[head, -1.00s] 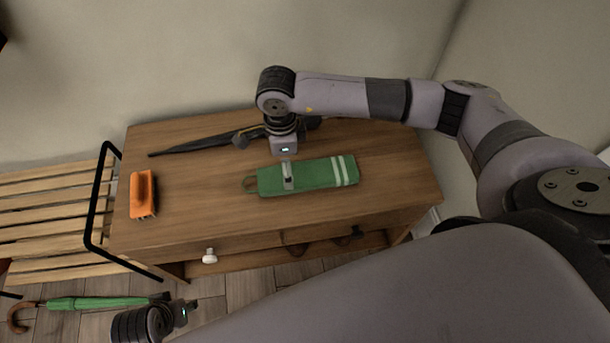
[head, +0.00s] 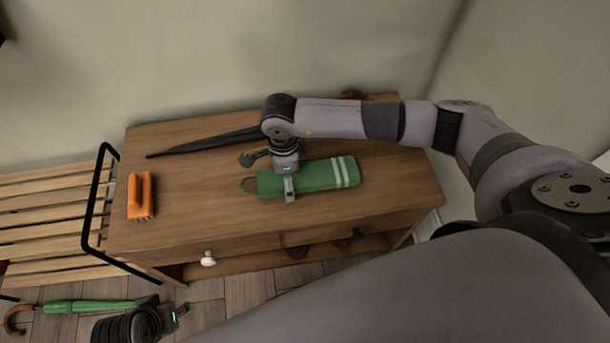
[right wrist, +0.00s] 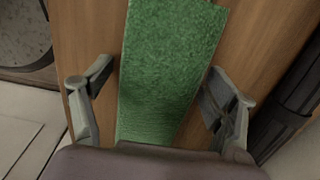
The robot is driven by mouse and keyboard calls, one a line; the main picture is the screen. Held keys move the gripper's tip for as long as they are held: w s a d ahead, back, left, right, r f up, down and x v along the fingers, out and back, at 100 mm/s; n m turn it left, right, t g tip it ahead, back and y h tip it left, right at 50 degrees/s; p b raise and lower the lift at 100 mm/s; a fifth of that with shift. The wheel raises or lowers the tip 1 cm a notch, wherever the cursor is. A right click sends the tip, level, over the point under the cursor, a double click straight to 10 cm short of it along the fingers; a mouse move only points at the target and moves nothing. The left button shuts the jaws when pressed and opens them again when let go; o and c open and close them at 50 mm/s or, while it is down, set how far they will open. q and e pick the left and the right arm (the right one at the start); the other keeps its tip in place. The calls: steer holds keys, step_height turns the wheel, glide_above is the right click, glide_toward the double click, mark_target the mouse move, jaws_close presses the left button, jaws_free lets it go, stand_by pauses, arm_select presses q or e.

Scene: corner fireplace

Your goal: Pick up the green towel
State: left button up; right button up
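The green towel (head: 322,174) lies folded flat on the wooden cabinet top, with white stripes at its right end and a loop at its left end. My right gripper (head: 288,188) is down over the towel's left part, pointing at the cabinet top. In the right wrist view the towel (right wrist: 168,70) runs between the two spread fingers of the right gripper (right wrist: 160,95), with a gap on each side. My left gripper (head: 182,312) is low at the bottom left, away from the towel; its fingers are too small to read.
An orange brush (head: 141,196) sits on the left of the cabinet top (head: 205,215). A dark folded umbrella (head: 205,143) lies along the back. A slatted bench (head: 45,215) with a black frame stands at the left. A green umbrella (head: 85,306) lies on the floor.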

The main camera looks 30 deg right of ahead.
steer(key=c, duration=1.1)
